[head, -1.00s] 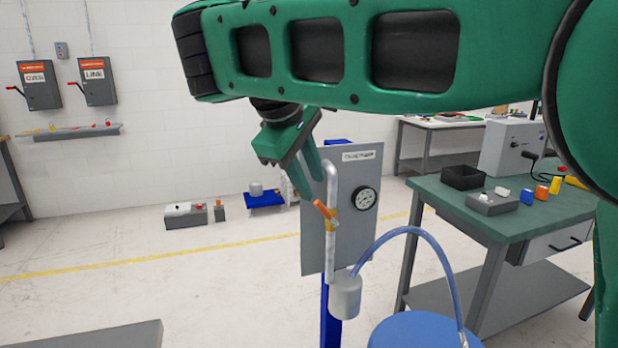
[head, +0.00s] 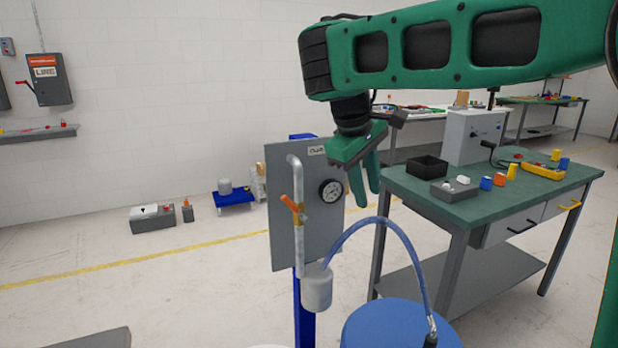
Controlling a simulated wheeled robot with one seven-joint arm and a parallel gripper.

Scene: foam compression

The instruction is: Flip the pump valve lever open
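The orange valve lever (head: 290,204) sits on the grey pipe (head: 298,240) in front of an upright grey panel (head: 280,170). The lever is tilted, with its upper end to the left. My gripper (head: 367,203) points down to the right of the panel and gauge, apart from the lever. Its green fingers overlap in this view, so their opening is unclear. I see nothing held between them.
A round gauge (head: 331,190) is on the panel. A pale cylinder (head: 317,288) hangs at the pipe's lower end. A blue hose (head: 415,255) arches over a blue drum (head: 375,328). A green-topped workbench (head: 480,208) stands to the right.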

